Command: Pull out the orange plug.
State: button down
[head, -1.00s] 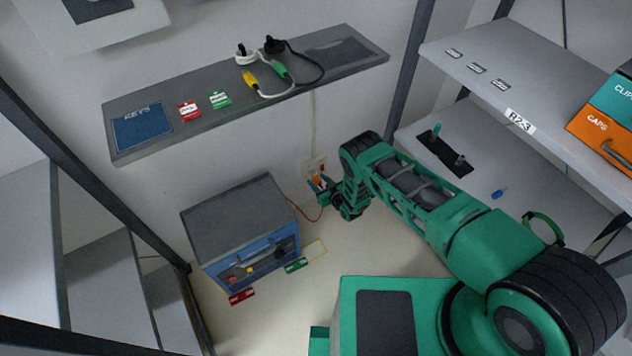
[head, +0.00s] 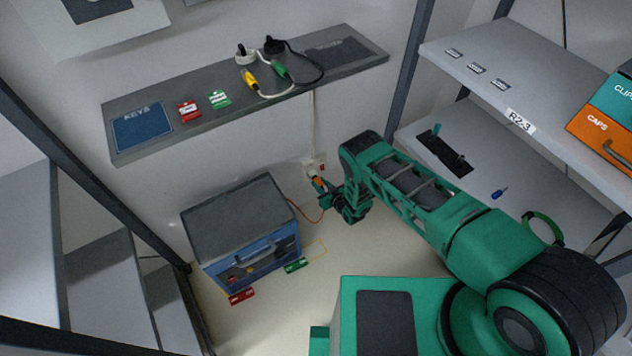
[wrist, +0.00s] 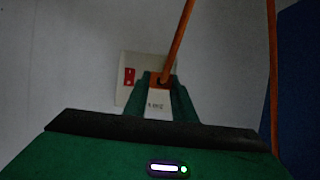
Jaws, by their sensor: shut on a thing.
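The orange plug (head: 318,183) is low on the back wall, just below and right of the white wall socket (head: 312,166). My gripper (head: 323,187) is shut on it. In the wrist view the plug (wrist: 162,80) shows between my two green fingers (wrist: 157,100), with its orange cord rising from it. The pale socket plate (wrist: 130,88) with a red switch shows behind the fingers. I cannot tell whether the plug's pins are still in the socket.
A grey-topped blue box (head: 240,235) stands on the floor left of my gripper, with an orange cord (head: 312,216) beside it. The wall shelf (head: 160,140) is above. Shelving (head: 480,200) stands to the right. Some floor between box and arm is clear.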

jog(key=shift+s+d, duration=0.65)
jog(key=shift+s, duration=0.3)
jog(key=shift+s+d, duration=0.65)
jog(key=shift+s, duration=0.25)
jog(key=shift+s, duration=0.1)
